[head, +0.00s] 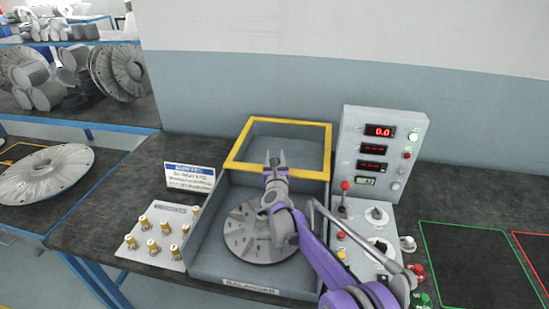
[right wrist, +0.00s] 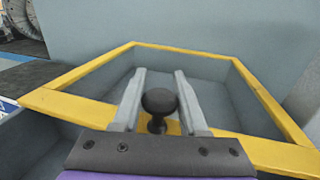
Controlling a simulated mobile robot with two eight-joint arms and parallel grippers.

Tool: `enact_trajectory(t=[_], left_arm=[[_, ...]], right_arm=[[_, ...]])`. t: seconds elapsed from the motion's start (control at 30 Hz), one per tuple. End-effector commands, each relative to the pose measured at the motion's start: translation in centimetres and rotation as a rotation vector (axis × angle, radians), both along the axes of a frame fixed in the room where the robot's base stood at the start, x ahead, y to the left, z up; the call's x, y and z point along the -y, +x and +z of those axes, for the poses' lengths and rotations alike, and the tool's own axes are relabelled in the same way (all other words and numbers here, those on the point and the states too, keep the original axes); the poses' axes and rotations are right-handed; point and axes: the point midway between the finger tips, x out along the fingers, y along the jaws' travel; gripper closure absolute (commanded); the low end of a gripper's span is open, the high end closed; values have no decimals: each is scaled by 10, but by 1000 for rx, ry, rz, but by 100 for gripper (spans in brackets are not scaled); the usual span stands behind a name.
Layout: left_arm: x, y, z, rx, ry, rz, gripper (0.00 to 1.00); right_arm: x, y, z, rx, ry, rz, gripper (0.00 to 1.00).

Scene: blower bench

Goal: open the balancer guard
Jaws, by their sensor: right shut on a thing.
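The balancer guard, with a yellow rim (head: 290,122), lies over the back part of the grey balancer box (head: 205,262). The front part of the box is uncovered, and the grey finned rotor (head: 250,238) lies exposed there. In the right wrist view the guard's yellow rim (right wrist: 85,72) surrounds a grey recess. A black ball knob (right wrist: 159,101) stands at the rim's near edge, between the fingers of my right gripper (right wrist: 160,85). In the head view my right gripper (head: 275,160) is at the guard's front edge, shut on the knob, which it hides. My left gripper is out of view.
A control panel (head: 378,145) with red displays and a lever box (head: 365,225) stand right of the balancer. A sign (head: 190,177) and a plate of brass weights (head: 160,238) are at left. Green-outlined bench space (head: 470,265) is clear at right.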

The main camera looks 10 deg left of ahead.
Motion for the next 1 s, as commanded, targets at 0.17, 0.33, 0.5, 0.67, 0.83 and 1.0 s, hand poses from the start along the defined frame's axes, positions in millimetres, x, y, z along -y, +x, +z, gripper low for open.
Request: enact_trajectory(t=[0.17, 0.33, 0.5, 0.67, 0.83, 1.0], left_arm=[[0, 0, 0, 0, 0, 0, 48], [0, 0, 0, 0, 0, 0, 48], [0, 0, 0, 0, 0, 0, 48], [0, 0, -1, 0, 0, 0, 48], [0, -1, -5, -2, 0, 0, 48], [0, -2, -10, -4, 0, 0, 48]], right_arm=[[0, 0, 0, 0, 1, -1, 49], [0, 0, 0, 0, 0, -1, 27], [0, 0, 0, 0, 0, 0, 27], [1, -5, 0, 0, 0, 0, 27], [5, -29, 0, 0, 0, 0, 27], [12, -65, -1, 0, 1, 1, 27]])
